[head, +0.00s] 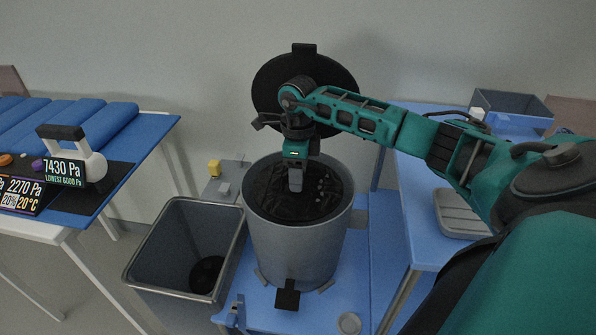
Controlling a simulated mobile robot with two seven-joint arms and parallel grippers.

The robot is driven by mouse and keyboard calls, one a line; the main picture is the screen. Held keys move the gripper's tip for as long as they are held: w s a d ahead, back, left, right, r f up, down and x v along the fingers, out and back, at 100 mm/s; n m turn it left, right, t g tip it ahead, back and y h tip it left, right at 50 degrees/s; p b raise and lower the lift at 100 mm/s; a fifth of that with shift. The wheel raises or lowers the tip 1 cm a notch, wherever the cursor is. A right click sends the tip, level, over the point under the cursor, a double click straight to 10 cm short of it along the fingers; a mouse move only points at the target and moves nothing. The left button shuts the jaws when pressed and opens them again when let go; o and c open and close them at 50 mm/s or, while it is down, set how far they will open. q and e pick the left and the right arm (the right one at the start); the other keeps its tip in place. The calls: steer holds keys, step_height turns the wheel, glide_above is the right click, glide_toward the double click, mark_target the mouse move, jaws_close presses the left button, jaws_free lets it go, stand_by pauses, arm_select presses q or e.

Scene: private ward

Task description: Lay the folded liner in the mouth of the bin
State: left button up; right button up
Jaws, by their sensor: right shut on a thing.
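The bin is a round grey pedal bin (290,248) in the middle of the head view. Its round black lid (331,82) stands open behind it. The dark liner (275,201) shows as a black, creased sheet inside the bin's mouth, just below the rim. My right gripper (295,187) points straight down over the mouth, its fingertips at the liner. It is shut on the liner; the fingertips hide the exact grip. I cannot tell whether the liner rests on anything below. My left gripper is not in view.
A rectangular grey bin (165,236) with a dark thing inside stands left. A blue table (160,127) with pressure displays is at far left. A blue-topped table (418,185) at right holds a grey tray (455,214) and a dark box (510,107). A small yellow block (214,168) sits behind.

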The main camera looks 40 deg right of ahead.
steer(key=shift+f+b, duration=0.6)
steer(key=shift+f, duration=0.25)
steer(key=shift+f, duration=0.15)
steer(key=o, duration=1.3)
steer(key=shift+c, duration=0.2)
step_height(320, 180, up, 17)
steer(key=p, duration=0.4)
steer(key=shift+p, duration=0.35)
steer(key=shift+d, duration=0.1)
